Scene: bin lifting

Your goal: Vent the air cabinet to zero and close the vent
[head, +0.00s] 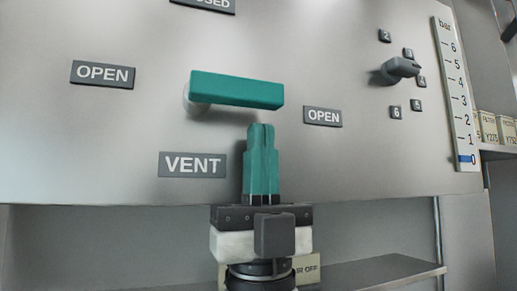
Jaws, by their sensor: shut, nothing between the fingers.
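The grey cabinet panel (330,175) fills most of the head view. A green vent handle (236,90) lies nearly level on it, its pivot end at the left and its free end pointing right toward an OPEN label (322,116). Another OPEN label (103,74) is to its left, and the VENT label (192,164) is below. The pressure scale (456,95) at the right has a blue mark (467,158) at 0. My gripper (262,130) points up below the handle's right half, its green fingers shut and empty. I see a small gap below the handle.
A dark knob (400,68) with numbered labels around it sticks out at the upper right. A shelf (375,272) runs below the panel, with a partly hidden label ending in OFF (308,269). Small labelled boxes (497,128) stand at the far right. A label is cut off at the top.

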